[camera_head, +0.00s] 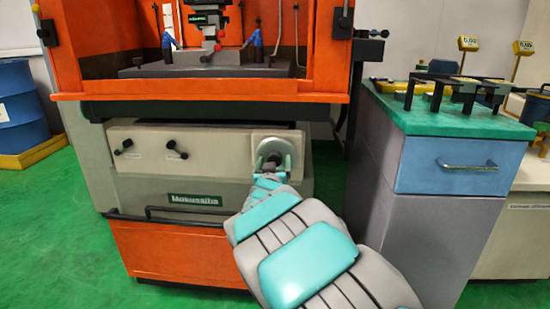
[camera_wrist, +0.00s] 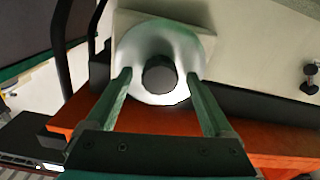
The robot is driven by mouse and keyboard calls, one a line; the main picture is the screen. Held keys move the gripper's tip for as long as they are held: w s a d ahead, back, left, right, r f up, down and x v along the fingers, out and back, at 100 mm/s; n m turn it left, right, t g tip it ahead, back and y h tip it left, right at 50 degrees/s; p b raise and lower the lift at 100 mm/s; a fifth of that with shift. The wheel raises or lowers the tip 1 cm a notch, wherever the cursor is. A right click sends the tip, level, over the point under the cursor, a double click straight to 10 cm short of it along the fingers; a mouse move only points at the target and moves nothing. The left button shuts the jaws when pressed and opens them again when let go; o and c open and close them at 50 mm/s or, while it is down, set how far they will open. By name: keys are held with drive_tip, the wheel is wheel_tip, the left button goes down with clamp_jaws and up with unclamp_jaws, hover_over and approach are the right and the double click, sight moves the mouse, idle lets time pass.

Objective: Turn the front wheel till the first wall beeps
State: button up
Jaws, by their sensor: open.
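The front wheel (camera_head: 272,146) is a pale metal disc on the right of the machine's cream front panel. In the wrist view the wheel (camera_wrist: 143,86) faces me, with a dark round hub or knob (camera_wrist: 160,75) at its middle. My gripper (camera_wrist: 158,76) is open, its two green fingers either side of the dark hub, their tips overlapping the disc's face. I cannot tell whether they touch it. In the head view my arm hides the wheel's lower part. Above, a red-tipped probe (camera_head: 213,47) hangs over a grey block (camera_head: 160,60) in the orange machine's bay.
Small black knobs (camera_head: 175,150) sit left of the wheel on the panel. A black rail (camera_head: 180,212) runs below. A green-topped cabinet (camera_head: 445,118) with black fixtures stands close on the right. A blue drum (camera_head: 22,110) is at far left. Green floor is open at left.

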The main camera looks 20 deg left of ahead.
drive_tip(key=b+v, duration=0.2)
drive_tip(key=v, duration=0.6)
idle(0.5)
drive_tip(key=shift+w, duration=0.1)
drive_tip(key=s+d+f+m+g+h, duration=0.1)
drive_tip(key=s+d+f+g, duration=0.2)
drive_tip(key=d, duration=0.4)
drive_tip(key=s+d+f+g, duration=0.3)
drive_tip(key=s+d+f, duration=0.1)
drive_tip(key=d, duration=0.4)
drive_tip(key=s+d+f+m+g+h, duration=0.1)
drive_tip(key=s+d+f+g, duration=0.2)
drive_tip(key=d, duration=0.4)
drive_tip(key=s+d+f+g, duration=0.1)
drive_tip(key=s+d+g, duration=0.2)
drive_tip(key=s, duration=0.8)
drive_tip(key=s+d+f+m+g+h, duration=0.1)
drive_tip(key=s+d+g, duration=0.3)
drive_tip(key=s+d, duration=0.4)
drive_tip(key=s+d+f+m+g+h, duration=0.1)
drive_tip(key=s+d+f+g, duration=0.2)
drive_tip(key=s, duration=1.2)
drive_tip(key=d, duration=0.3)
